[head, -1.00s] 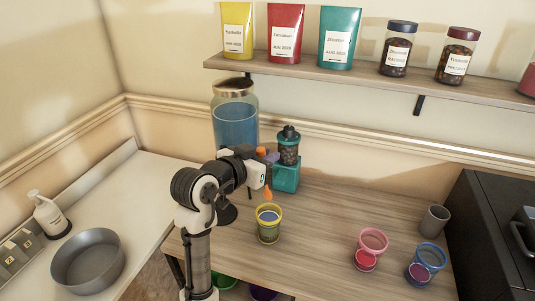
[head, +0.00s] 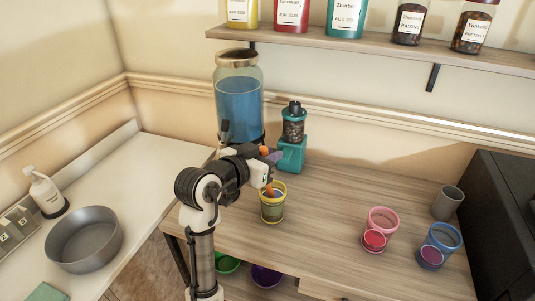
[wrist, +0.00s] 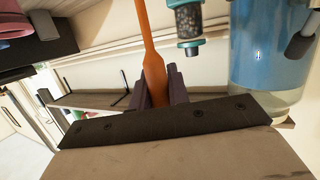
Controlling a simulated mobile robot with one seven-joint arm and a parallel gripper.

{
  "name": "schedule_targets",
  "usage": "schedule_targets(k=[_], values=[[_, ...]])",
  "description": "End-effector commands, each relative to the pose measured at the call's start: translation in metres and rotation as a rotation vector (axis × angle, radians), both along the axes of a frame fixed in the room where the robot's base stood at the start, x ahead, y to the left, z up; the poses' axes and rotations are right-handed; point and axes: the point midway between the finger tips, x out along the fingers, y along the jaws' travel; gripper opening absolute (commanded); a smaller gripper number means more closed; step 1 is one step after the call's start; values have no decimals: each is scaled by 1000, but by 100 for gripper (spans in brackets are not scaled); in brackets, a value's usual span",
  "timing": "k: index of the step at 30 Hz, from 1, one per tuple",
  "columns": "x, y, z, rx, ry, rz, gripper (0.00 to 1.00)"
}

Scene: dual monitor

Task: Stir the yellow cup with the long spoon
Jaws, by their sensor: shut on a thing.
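The yellow cup (head: 272,212) stands upright on the wooden counter in the middle of the head view. My gripper (head: 271,157) is above it, with its dark purple fingers shut on the orange long spoon (head: 270,190). The spoon points down, and its lower end overlaps the cup's opening; how deep it reaches inside is hard to tell. In the wrist view the spoon (wrist: 154,70) is clamped between the fingers (wrist: 161,88). The cup does not show in the wrist view.
A teal grinder (head: 292,145) and a large blue-filled jar (head: 239,105) stand just behind. Pink cups (head: 382,222), blue cups (head: 440,240) and a grey cup (head: 447,203) are at the right. A grey pan (head: 84,240) lies left. The counter between the yellow and pink cups is clear.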

Motion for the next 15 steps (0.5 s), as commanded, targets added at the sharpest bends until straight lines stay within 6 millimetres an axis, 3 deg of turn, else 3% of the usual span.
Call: schedule_targets(k=[15], values=[[4, -5, -45, -1, 1, -1, 0]])
